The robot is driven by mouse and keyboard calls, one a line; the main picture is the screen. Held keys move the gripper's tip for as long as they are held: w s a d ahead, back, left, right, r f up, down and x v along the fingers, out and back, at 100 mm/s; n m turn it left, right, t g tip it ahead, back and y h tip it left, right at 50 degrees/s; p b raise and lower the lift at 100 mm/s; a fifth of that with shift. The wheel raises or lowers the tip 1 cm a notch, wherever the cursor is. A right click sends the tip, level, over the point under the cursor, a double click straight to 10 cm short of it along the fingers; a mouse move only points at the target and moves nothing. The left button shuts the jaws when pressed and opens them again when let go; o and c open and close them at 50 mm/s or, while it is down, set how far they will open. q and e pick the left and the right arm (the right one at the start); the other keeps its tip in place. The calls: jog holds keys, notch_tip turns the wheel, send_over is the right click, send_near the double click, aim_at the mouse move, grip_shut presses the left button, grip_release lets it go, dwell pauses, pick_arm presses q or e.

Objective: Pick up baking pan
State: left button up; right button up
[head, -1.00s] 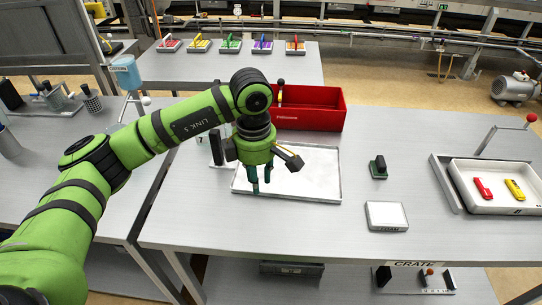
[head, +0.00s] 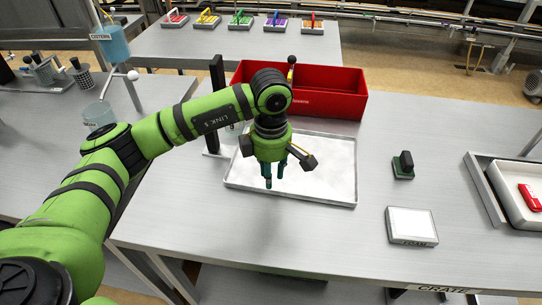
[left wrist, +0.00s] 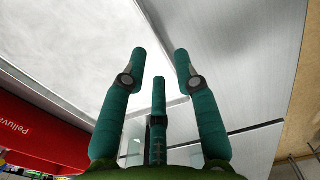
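The baking pan (head: 325,178) is a shallow, pale metal tray with a low rim, lying flat on the grey table. My left gripper (head: 276,180), green with three dark teal fingers, points down over the left part of the pan in the head view. In the left wrist view, the fingers (left wrist: 158,65) are spread apart with nothing between them. The pan's pale floor (left wrist: 65,40) and rim show past them. The arm hides part of the pan's back left. Whether a finger touches the pan cannot be told. My right gripper is out of view.
A red box (head: 340,95) stands close behind the pan. A black post (head: 216,95) stands at its left. The table in front is clear.

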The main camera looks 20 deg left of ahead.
pick_arm(q)
notch_tip(320, 180, down, 4)
jog(key=shift+s+a+f+p, duration=0.1)
jog(key=shift+s+f+p, duration=0.1)
jog(key=shift+p, duration=1.05)
jog(key=shift+w+f, duration=0.2)
jog(key=shift+f, duration=0.3)
grip_shut()
jog(key=shift+r, duration=0.1)
